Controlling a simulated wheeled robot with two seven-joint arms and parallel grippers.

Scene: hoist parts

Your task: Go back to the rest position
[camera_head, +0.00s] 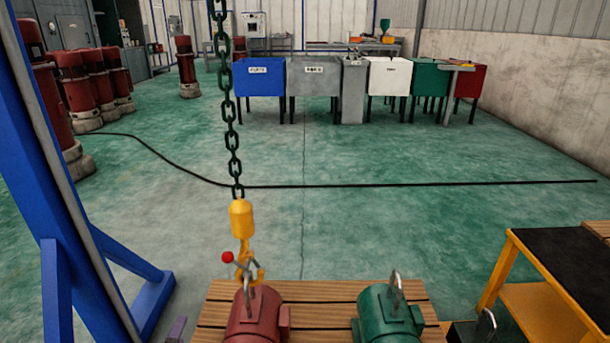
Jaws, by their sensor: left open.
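Only a small greyish tip of my left gripper (177,329) shows at the bottom edge, left of the wooden pallet (325,291). It is open and apart from the motors. My right gripper is out of view. A yellow hook block (241,220) hangs on a dark chain (229,110), with a red ball (228,257) beside its hook. The hook is at the lifting ring of the red motor (254,316); whether it passes through the ring I cannot tell. A green motor (387,317) with an upright ring sits to the right on the pallet.
A blue frame (50,190) stands at the left. A yellow table with a black top (570,270) is at the right, near a dark ringed object (478,329). A black cable (400,185) crosses the open green floor. Coloured bins (261,80) stand behind.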

